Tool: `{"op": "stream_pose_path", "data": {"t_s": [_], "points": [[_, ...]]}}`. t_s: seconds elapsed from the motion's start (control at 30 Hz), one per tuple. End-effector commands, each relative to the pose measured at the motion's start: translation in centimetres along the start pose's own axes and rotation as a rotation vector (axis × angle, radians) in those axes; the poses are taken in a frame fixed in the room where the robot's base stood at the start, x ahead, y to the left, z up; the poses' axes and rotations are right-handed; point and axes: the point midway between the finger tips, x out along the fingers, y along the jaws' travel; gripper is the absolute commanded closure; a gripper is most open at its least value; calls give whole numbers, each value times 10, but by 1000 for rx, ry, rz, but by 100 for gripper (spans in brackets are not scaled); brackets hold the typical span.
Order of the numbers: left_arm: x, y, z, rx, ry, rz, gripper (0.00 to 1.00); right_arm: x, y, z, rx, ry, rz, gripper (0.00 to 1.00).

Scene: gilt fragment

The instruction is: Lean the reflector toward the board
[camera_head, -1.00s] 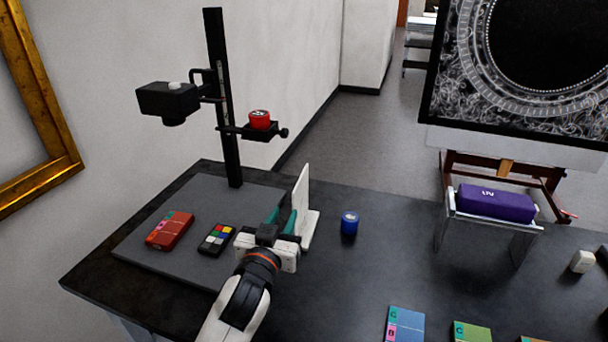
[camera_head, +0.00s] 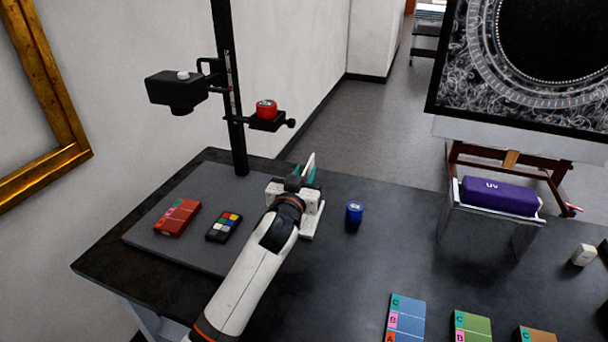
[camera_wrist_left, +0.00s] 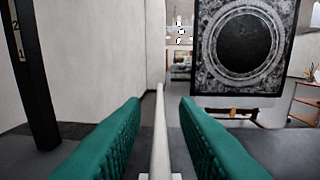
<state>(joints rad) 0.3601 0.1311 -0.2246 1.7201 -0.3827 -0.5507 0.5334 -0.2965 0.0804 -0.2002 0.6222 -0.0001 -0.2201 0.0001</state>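The reflector (camera_head: 312,222) is a thin white panel on a white foot, standing by the right edge of the flat grey board (camera_head: 215,187). My left gripper (camera_head: 305,173) is at the panel and hides much of it in the head view. In the left wrist view, the panel (camera_wrist_left: 159,125) stands edge-on and roughly upright between the two green finger pads (camera_wrist_left: 160,103). A gap shows on each side, so the gripper is open around it. My right gripper is in neither view.
A red card case (camera_head: 177,218) and a colour checker (camera_head: 223,227) lie on the board. The camera column (camera_head: 230,100) rises behind. A blue cylinder (camera_head: 354,214) stands right of the reflector. Coloured cards (camera_head: 406,318) lie at the front. A purple UV case (camera_head: 498,196) is farther right.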

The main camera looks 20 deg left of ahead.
Motion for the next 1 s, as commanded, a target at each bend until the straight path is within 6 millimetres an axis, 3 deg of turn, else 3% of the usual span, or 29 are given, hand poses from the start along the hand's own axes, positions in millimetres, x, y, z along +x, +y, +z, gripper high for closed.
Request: {"op": "stream_pose_path", "data": {"t_s": [0.17,0.33,0.63,1.0], "points": [[0,0,0,0,0,0,74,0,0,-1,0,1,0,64],[0,0,0,0,0,0,100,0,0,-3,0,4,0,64],[0,2,0,-15,1,1,100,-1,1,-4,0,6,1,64],[0,51,-10,-369,3,1,100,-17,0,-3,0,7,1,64]]}}
